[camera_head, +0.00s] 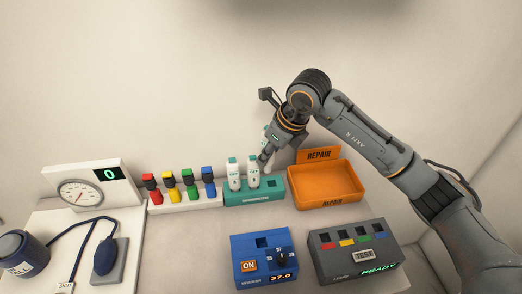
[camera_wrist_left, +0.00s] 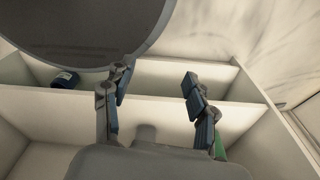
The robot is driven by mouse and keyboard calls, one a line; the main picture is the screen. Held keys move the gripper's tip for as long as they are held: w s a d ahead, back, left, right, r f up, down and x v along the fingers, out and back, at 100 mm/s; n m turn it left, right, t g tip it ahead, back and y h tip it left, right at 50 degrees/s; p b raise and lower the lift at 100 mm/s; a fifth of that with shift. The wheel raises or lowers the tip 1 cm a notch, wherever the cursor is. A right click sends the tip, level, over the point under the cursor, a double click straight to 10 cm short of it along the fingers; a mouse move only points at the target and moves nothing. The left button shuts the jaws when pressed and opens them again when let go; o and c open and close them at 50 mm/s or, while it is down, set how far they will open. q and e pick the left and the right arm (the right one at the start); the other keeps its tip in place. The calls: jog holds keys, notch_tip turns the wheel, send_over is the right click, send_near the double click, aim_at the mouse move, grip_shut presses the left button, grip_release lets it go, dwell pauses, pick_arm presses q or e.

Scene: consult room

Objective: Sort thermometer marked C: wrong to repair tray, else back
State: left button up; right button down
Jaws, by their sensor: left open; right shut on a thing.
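The teal thermometer rack (camera_head: 240,198) stands at the back middle, with two white, teal-topped thermometers (camera_head: 234,176) upright in it. Its right-hand slot looks empty. My right gripper (camera_head: 266,158) is just above the rack's right part, shut on a mostly hidden pale thing that looks like a thermometer. No letter on any thermometer can be read. The orange repair tray (camera_head: 326,204) is right of the rack and empty. The blue checking device (camera_head: 262,262) shows 37.0, with an ON button and a knob; its top socket is empty. My left gripper (camera_wrist_left: 158,98) is open and empty in the left wrist view.
A grey tester (camera_head: 352,262) reads READY at front right. The left wrist view shows a compartmented white shelf (camera_wrist_left: 60,103) with a dark blue item (camera_wrist_left: 65,79).

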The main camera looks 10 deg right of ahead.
aim_at(273, 156)
jog(key=f, duration=0.1)
jog(key=w+d+f, duration=0.1)
jog(key=f, duration=0.1)
jog(key=shift+w+d+b, duration=0.35)
jog(key=shift+w, duration=0.05)
pick_arm(q)
jog(key=shift+f+b, duration=0.8)
jog(key=shift+f, duration=0.3)
pick_arm(e)
jog(key=shift+f, duration=1.6)
pick_arm(q)
jog(key=shift+s+f+b, duration=0.2)
jog(key=shift+f+b, duration=1.6)
jog(key=shift+f, duration=0.05)
pick_arm(e)
jog(key=shift+f, duration=2)
jog(key=c, duration=1.1)
grip_release()
